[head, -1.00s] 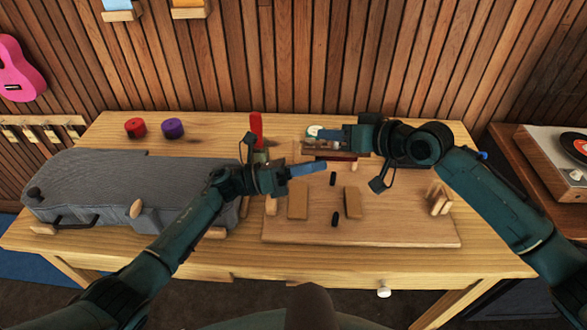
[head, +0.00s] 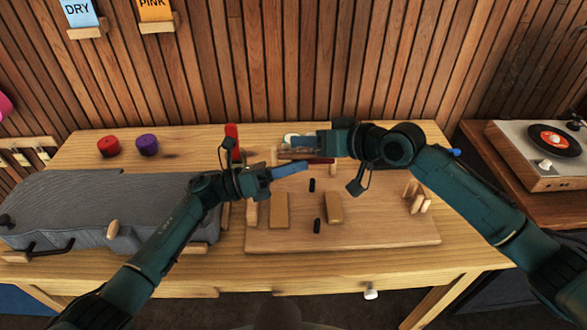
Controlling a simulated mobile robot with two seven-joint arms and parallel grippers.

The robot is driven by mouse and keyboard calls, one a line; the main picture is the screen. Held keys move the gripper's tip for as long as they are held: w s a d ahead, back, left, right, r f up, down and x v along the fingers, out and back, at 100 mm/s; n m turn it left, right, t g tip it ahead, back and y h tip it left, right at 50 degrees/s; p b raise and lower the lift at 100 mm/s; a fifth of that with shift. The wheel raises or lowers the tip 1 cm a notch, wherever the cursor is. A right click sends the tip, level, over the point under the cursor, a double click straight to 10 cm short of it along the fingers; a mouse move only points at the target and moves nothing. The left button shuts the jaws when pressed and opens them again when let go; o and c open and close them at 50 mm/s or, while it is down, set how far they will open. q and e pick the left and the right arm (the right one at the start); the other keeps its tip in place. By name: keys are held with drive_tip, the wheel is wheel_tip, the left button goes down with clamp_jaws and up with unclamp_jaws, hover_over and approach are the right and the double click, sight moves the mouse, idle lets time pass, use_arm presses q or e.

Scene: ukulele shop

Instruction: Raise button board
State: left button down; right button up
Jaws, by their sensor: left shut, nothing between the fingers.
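A flat wooden board (head: 375,237) lies on the workbench, with two wooden blocks, a left one (head: 279,211) and a right one (head: 332,208). Two small black pieces, one upper (head: 312,185) and one lower (head: 317,226), also lie on it. I cannot tell which part is the button board. My left gripper (head: 304,167) is shut and empty, its blue fingers above the board's back part.
A grey padded case (head: 75,210) fills the bench's left side. A red roll (head: 108,146) and a purple roll (head: 147,144) stand behind it. A red upright piece (head: 232,140) is near my left wrist. A record player (head: 545,150) stands at right. The board's front right is clear.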

use_arm(q)
drive_tip(key=shift+w+r, duration=0.1)
drive_tip(key=shift+r, duration=0.15)
use_arm(e)
drive_tip(key=shift+o, duration=0.8)
drive_tip(key=shift+s+f, duration=0.15)
drive_tip(key=shift+f, duration=0.15)
